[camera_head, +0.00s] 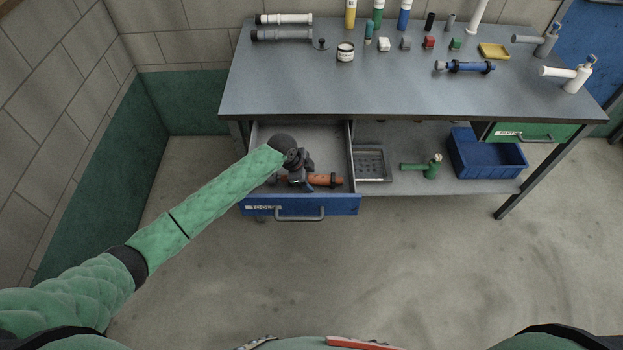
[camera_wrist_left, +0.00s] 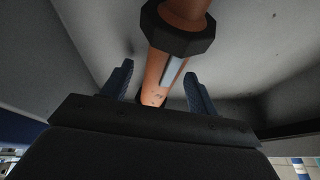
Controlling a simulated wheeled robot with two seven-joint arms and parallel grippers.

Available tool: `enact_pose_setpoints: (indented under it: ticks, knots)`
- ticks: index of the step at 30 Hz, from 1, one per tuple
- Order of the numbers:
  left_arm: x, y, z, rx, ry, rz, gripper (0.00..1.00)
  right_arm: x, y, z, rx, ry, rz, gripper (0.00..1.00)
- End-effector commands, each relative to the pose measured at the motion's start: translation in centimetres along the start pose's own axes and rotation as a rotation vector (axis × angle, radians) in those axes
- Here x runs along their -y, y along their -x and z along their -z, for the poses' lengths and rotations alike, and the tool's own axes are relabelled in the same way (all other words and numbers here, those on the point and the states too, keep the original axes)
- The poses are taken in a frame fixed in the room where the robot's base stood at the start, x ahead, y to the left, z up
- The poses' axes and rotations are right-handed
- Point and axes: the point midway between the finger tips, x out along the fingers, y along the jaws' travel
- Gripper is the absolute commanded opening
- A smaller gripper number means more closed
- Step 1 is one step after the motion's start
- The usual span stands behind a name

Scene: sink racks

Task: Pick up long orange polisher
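The long orange polisher (camera_head: 322,180) lies in the open blue-fronted drawer (camera_head: 338,206) under the left part of the workbench. My left gripper (camera_head: 300,176) is down inside the drawer at the polisher, and my wrist hides part of the tool. In the left wrist view the orange polisher (camera_wrist_left: 157,80) with its dark collar runs between the two blue-grey fingers of my left gripper (camera_wrist_left: 159,88). The fingers stand apart on either side, with visible gaps. My right gripper is not in view.
The grey workbench top (camera_head: 390,97) carries tubes, bottles, small blocks and a blue tool (camera_head: 465,66). On the lower shelf are a metal tray (camera_head: 373,177), a green tool (camera_head: 424,168) and a blue bin (camera_head: 487,155). A green drawer (camera_head: 535,133) is at the right. The floor in front is clear.

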Motion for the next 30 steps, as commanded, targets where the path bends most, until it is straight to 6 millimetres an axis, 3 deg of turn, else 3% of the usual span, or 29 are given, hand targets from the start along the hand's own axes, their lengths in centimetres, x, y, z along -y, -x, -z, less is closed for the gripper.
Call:
enact_pose_setpoints:
  ticks: [1,9,20,30]
  knots:
    - [0.0,0.0,0.0,0.0,0.0,0.0,0.5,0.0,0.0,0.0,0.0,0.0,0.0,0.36]
    - [0.0,0.0,0.0,0.0,0.0,0.0,0.0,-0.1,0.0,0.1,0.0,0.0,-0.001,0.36]
    - [0.2,0.5,0.2,-0.002,-0.001,0.003,0.0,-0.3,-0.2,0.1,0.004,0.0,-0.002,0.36]
    - [0.9,4.5,1.9,-0.001,-0.003,0.003,0.0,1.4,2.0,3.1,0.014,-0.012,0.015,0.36]
